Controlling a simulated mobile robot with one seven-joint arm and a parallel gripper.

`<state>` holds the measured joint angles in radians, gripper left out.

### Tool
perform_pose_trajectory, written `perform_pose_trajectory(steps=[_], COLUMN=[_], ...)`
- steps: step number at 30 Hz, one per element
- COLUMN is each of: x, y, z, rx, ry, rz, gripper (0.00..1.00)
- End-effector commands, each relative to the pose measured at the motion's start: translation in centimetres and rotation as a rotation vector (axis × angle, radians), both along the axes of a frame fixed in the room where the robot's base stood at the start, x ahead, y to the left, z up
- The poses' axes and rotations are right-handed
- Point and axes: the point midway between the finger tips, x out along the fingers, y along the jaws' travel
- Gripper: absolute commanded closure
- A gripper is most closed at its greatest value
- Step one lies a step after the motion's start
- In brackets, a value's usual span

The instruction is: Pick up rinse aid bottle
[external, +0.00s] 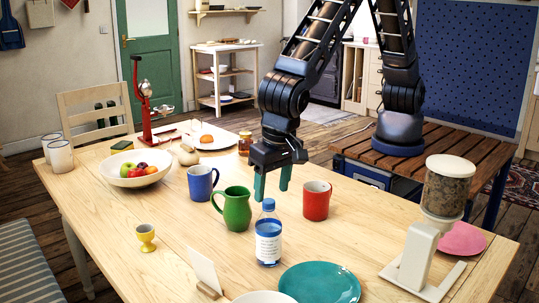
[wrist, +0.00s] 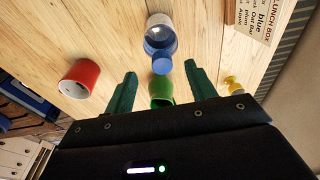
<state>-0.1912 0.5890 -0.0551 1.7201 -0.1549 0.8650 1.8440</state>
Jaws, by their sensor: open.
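The rinse aid bottle (external: 268,242) is a clear bottle with a white label and a blue cap, upright on the wooden table. My gripper (external: 271,193) points down with its two green fingers open and empty. In the external view it hangs above the table, just behind and above the bottle, not touching it. In the wrist view the bottle (wrist: 160,38) lies beyond the fingertips, its blue cap in line with the gap between the fingers (wrist: 160,70).
A green jug (external: 237,210), a red mug (external: 316,201) and a blue mug (external: 201,183) stand close by. A teal plate (external: 320,284) lies right of the bottle, a card (external: 205,270) and yellow egg cup (external: 146,238) to its left. A dispenser (external: 440,215) stands at right.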

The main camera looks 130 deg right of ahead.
Motion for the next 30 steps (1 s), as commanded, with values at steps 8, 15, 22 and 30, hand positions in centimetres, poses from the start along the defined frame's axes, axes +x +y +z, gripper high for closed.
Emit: perform_pose_trajectory(steps=[8,15,22,30], x=[0.2,0.3,0.3,0.3], y=[-0.6,-0.9,-0.9,-0.9], z=[-2.7,-5.0,-5.0,-5.0], rx=[0.001,0.001,0.001,0.001], ry=[0.002,0.0,0.0,0.0], rz=[-0.001,0.0,0.0,0.0], gripper=[0.44,0.44,0.52,1.0])
